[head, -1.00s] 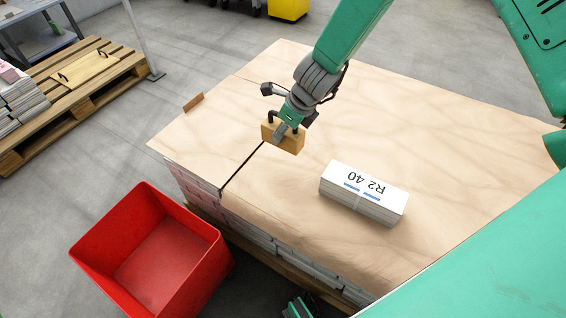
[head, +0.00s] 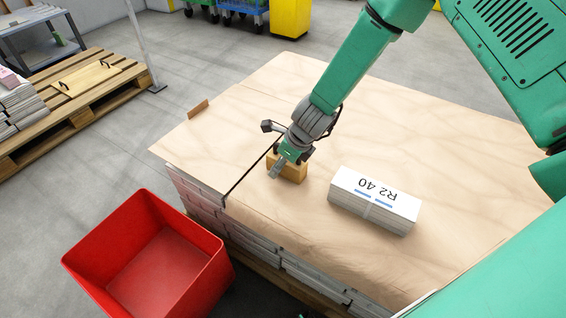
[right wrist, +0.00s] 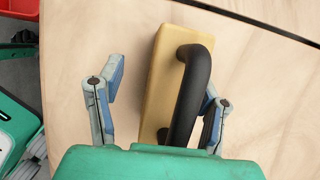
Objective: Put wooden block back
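The wooden block (head: 294,173), light tan with a black bar handle, is on the plywood-like sheet (head: 440,130), left of the paper bundle. My right gripper (head: 281,168) is at the block and partly hides it. In the right wrist view the block (right wrist: 160,75) and its black handle (right wrist: 198,85) lie between the two spread fingers of my right gripper (right wrist: 162,88). The left finger stands clear of the block; the right finger is close by the handle, and contact there cannot be told. My left gripper is not clearly in view.
A white bundle labelled R2 40 (head: 374,200) lies right of the block. A small brown piece (head: 198,109) stands at the sheet's far left edge. A red bin (head: 100,235) is on the floor at lower left. A pallet (head: 90,115) lies farther left.

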